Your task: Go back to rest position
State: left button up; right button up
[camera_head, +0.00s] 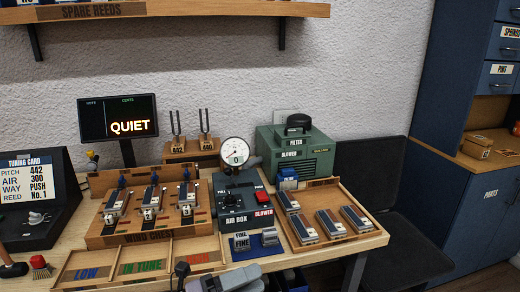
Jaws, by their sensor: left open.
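My left gripper (197,279) shows at the bottom edge of the head view, in front of the bench's front trays. It is open, with nothing seen between its fingers, and is partly cut off by the picture edge. My right gripper is not in view. The wooden bench (352,246) carries the wind chest (150,238), on which several reed units stand. The air box (235,201) with a round gauge (235,152) stands to its right.
A green blower (297,150) stands at the back right, behind a tray (338,190) of reed units. A display (118,117) reads "QUIET". A tuning card (27,178) is at the left. A dark chair (410,235) and blue cabinet (470,200) are right of the bench.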

pick_arm(q)
jog(key=s+a+f+n+t+y, duration=0.1)
jog(key=s+a+f+n+y, duration=0.7)
jog(key=n, duration=0.8)
jog(key=s+a+f+n+t+y, duration=0.2)
jog(key=s+a+f+n+y, duration=0.6)
jog(key=f+n, duration=0.6)
jog(key=shift+s+a+n, duration=0.4)
jog(key=shift+a+n, duration=0.6)
jog(key=shift+n, duration=0.1)
